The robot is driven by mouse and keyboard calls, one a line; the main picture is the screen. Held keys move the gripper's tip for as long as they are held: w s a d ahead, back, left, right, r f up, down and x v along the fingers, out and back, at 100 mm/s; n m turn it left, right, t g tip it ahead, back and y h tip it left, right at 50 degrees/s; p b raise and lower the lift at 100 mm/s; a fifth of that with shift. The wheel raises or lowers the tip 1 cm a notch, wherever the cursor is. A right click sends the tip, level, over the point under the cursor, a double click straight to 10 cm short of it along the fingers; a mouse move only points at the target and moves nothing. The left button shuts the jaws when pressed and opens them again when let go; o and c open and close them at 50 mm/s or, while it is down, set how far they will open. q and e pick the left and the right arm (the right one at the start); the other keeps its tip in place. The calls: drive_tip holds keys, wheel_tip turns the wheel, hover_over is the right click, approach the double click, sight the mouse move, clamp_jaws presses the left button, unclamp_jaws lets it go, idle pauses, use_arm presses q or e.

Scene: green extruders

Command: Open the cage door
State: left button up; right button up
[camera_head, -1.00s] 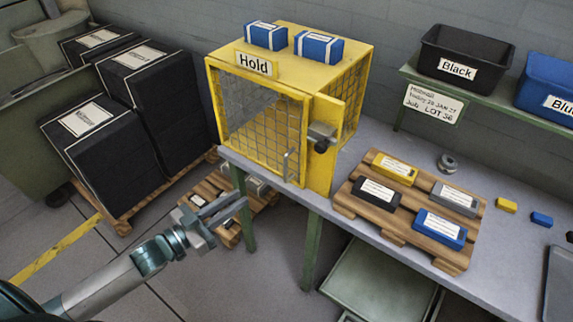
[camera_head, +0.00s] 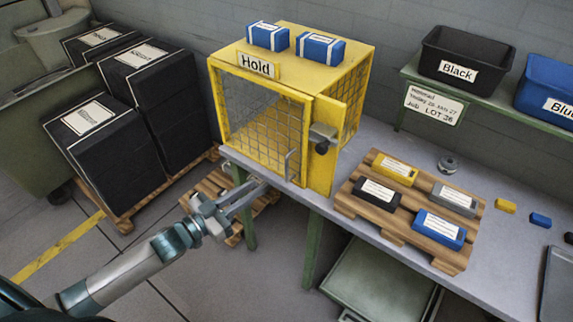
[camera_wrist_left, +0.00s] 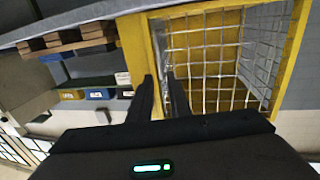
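The yellow cage (camera_head: 346,62) labelled "Hold" stands on the bench. Its mesh door (camera_head: 262,122) appears shut across the front. An upright grey bar handle (camera_head: 288,165) is near the door's lower right edge. A dark latch (camera_head: 322,138) sits on the yellow panel right of the door. My left gripper (camera_head: 258,186) is left of and below the handle, in front of the door, with its fingers apart and nothing seen held. In the left wrist view, the fingers (camera_wrist_left: 162,82) point toward the yellow frame and mesh (camera_wrist_left: 205,60). My right gripper is out of view.
Blue boxes (camera_head: 320,46) lie on the cage roof. Right of the cage, a wooden pallet (camera_head: 395,230) holds several labelled blocks. Black (camera_head: 465,52) and blue (camera_head: 548,88) bins stand on the shelf. Black stacks (camera_head: 110,150) are at left. The floor before the cage is partly clear.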

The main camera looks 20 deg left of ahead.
sight(287, 180)
use_arm(q)
drive_tip(key=p+x, duration=0.3)
drive_tip(key=x, duration=0.9)
drive_tip(key=shift+w+d+r, duration=0.1)
drive_tip(key=shift+w+d, duration=0.1)
drive_tip(key=shift+w, duration=0.15)
drive_tip(key=shift+w+d, duration=0.1)
clamp_jaws()
